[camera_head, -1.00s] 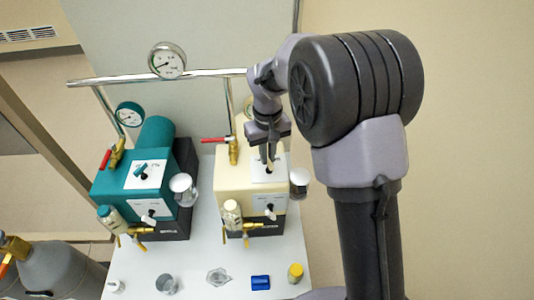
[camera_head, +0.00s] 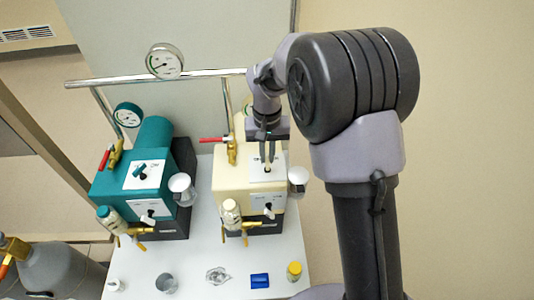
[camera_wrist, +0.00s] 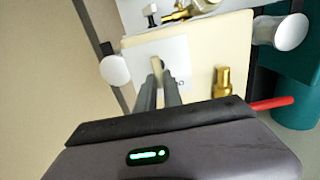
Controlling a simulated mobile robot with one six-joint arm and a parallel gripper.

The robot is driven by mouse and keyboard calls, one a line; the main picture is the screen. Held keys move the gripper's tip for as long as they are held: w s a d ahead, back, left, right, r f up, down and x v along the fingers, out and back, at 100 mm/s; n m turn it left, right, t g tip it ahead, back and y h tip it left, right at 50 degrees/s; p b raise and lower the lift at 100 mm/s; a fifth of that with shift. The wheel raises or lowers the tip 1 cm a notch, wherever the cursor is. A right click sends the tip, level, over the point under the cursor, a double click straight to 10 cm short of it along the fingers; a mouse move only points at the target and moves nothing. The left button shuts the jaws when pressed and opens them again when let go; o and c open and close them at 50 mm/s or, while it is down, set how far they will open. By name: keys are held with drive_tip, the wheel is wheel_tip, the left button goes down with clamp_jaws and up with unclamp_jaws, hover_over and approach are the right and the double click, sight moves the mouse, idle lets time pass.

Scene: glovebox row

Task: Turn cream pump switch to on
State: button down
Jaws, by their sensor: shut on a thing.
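The cream pump (camera_head: 238,184) stands on the white table, to the right of the teal pump. Its top has a white label plate (camera_head: 276,172), also seen in the wrist view (camera_wrist: 180,52). The cream pump switch (camera_wrist: 157,63) is a small lever on this plate, its tip showing just past my fingers. My gripper (camera_head: 268,158) reaches down from above and is shut on the switch; its two fingers (camera_wrist: 158,82) are close together around it. The fingers hide most of the switch, so I cannot tell which marking it points to.
The teal pump (camera_head: 118,184) with its own switch (camera_head: 139,172) stands on the left. A red-handled brass valve (camera_head: 232,148) is close beside my gripper. A gauge rail (camera_head: 205,75) runs behind. Small vessels and a blue block (camera_head: 260,281) lie along the table's front.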

sight(267, 158)
drive_tip(key=c, duration=1.5)
unclamp_jaws()
wheel_tip(267, 158, up, 18)
drive_tip(key=p, duration=0.6)
drive_tip(key=shift+f, duration=0.25)
